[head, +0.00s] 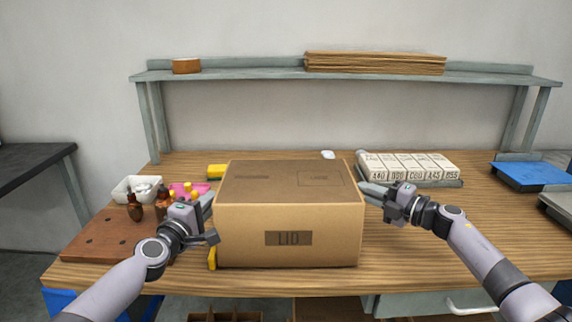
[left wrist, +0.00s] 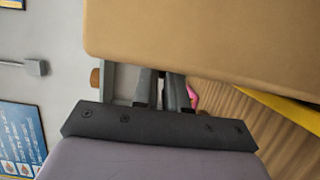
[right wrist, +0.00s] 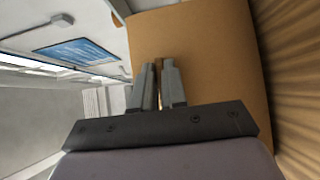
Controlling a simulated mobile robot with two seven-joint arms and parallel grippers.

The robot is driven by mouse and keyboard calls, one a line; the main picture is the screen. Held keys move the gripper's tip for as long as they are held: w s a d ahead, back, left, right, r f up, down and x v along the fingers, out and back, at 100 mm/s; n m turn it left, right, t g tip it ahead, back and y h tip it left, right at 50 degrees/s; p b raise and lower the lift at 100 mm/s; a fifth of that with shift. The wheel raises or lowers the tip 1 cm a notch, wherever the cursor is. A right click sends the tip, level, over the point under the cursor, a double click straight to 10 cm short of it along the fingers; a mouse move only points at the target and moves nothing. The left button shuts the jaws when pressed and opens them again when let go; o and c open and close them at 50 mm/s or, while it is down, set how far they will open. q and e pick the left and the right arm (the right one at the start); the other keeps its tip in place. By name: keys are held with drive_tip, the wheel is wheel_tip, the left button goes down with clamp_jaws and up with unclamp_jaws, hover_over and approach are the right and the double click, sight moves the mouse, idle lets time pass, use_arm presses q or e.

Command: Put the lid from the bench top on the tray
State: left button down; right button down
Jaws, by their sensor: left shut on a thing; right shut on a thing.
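A large brown cardboard box marked like "LID" (head: 288,239) stands upright at the middle of the bench top (head: 480,235). My left gripper (head: 210,202) is shut on its left side, and my right gripper (head: 364,190) is shut on its right side. In the left wrist view the box (left wrist: 220,40) partly covers the fingertips (left wrist: 165,78). In the right wrist view the fingertips (right wrist: 159,68) are close together against the box (right wrist: 205,60). I cannot tell whether the box is resting on the bench or slightly raised. I cannot make out for sure which thing is the tray.
Yellow pieces (head: 217,171) show behind and left of the box. Brown bottles (head: 135,207), a white bin (head: 124,190) and a holed wooden board (head: 100,237) are at left. A labelled white block row (head: 410,165) and blue tray (head: 530,176) are at right. A shelf (head: 250,73) spans the back.

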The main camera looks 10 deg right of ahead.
use_arm(q)
drive_tip(key=shift+f, duration=0.35)
drive_tip(key=c, duration=1.1)
unclamp_jaws()
drive_tip(key=p+v, duration=0.7)
drive_tip(key=v, duration=0.5)
